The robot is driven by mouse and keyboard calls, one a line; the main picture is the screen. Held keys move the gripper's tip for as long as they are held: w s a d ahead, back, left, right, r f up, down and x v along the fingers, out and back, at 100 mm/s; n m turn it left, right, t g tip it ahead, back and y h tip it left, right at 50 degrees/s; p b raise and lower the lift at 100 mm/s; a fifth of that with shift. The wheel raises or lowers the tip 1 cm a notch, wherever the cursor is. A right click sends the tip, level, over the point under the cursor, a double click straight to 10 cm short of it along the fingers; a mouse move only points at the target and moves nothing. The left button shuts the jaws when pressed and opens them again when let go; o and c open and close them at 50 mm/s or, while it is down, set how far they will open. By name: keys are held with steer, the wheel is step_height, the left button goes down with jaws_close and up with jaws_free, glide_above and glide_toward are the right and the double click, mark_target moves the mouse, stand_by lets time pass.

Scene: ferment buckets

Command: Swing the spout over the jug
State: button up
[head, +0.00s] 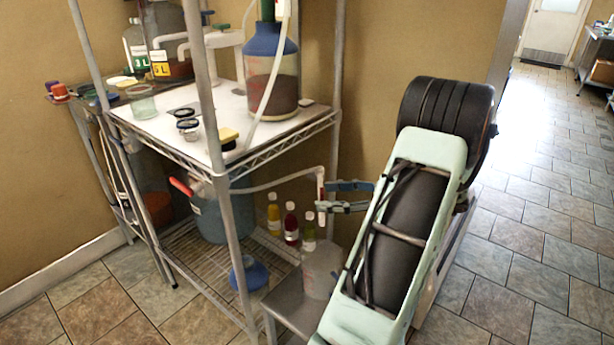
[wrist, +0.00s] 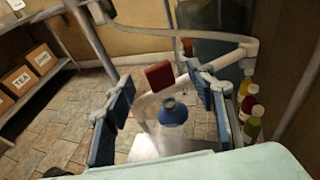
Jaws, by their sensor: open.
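In the wrist view the pipe (wrist: 180,36) crosses the top, and the red block (wrist: 160,76) shows between my fingers. My gripper (head: 328,197) is open, its fingertips close beside the spout's down-turned end; contact is unclear. It also shows in the wrist view (wrist: 162,95). The clear jug (head: 321,272) stands on a low grey stool, below my gripper, partly hidden by my arm.
The grey stool (head: 290,305) stands by the wire rack (head: 205,265). Yellow, red and green bottles (head: 291,224) stand close behind the spout. A blue object (head: 249,274) lies low near the stool. A large carboy (head: 272,80) is on the white top. Tiled floor is clear at right.

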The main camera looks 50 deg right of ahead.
steer(key=p+v, duration=0.1)
steer(key=v, duration=0.3)
steer(key=shift+s+d+p, duration=0.1)
steer(key=shift+s+p, duration=0.2)
steer(key=shift+w, duration=0.1)
stand_by(0.5)
